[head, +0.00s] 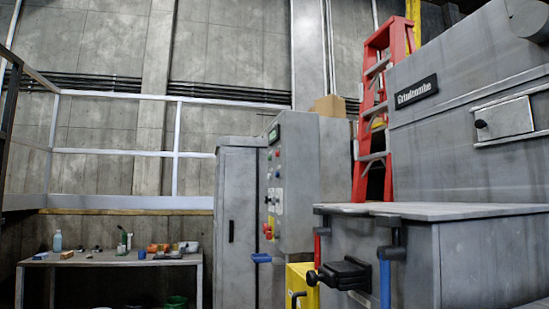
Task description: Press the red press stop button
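A grey control cabinet (300,190) stands near the middle of the head view, its button panel facing left and seen at a steep angle. A red button (267,229) sticks out low on the panel's left edge. Smaller red and green buttons and other controls sit higher on the panel, too small to read. I cannot read a label that says which red one is the press stop. Neither of my grippers is clearly in view, and nothing is seen touching the panel.
The grey compactor (470,120) fills the right side, with handles, a black latch-like part (345,273) and a yellow box (299,283) at its front. A red ladder (374,120) stands behind. A cluttered workbench (110,259) and white railing (120,152) are left.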

